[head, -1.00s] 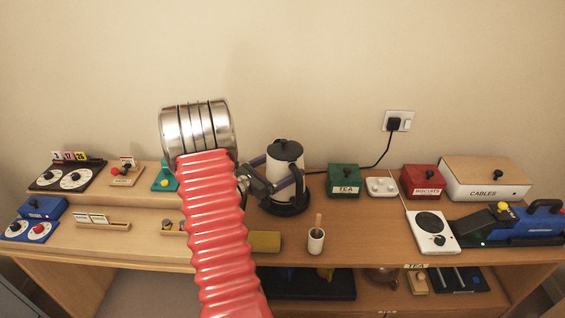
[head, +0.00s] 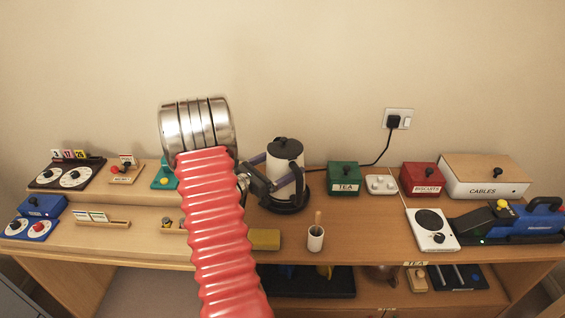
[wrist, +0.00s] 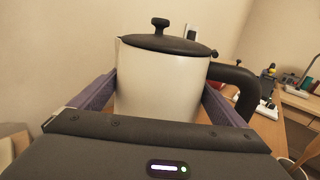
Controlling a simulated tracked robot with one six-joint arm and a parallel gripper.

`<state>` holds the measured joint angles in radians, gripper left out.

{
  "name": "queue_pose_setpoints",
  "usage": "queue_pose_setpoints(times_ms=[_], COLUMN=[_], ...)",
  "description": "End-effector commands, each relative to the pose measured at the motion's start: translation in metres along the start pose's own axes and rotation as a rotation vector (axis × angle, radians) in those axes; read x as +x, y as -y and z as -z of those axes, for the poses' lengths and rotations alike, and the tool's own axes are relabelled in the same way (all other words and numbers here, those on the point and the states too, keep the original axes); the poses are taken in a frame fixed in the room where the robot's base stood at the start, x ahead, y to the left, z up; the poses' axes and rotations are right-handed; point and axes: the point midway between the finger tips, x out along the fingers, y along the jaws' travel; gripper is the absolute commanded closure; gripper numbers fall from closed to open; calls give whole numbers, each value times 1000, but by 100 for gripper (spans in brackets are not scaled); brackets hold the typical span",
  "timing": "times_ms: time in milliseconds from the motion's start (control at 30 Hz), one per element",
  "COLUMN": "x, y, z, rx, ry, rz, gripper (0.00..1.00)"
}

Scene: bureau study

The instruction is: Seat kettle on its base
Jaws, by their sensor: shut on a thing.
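The kettle (head: 283,160) is white with a black lid and knob. It stands upright at the middle of the desk, and it fills the wrist view (wrist: 160,85), with its black handle on the right there. A black round base (head: 291,208) shows under the kettle in the head view. Whether the kettle is fully down on it I cannot tell. My gripper (head: 280,172) is shut on the kettle, its purple fingers on either side of the body.
A cable runs from the base area to a wall socket (head: 398,118). A green TEA box (head: 344,177) stands to the right. A white cup (head: 315,239) stands in front, right of a yellow block (head: 265,240). A raised shelf lies to the left.

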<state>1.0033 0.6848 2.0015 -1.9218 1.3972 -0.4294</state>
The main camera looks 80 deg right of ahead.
Motion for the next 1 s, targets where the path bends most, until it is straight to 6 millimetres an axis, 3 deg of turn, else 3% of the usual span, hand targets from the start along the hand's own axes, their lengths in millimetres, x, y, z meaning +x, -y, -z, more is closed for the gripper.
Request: queue_pose_setpoints(times_ms=[1000], x=[0], y=[-1], z=[2], rx=[3], ry=[5], rz=[0], gripper=[68])
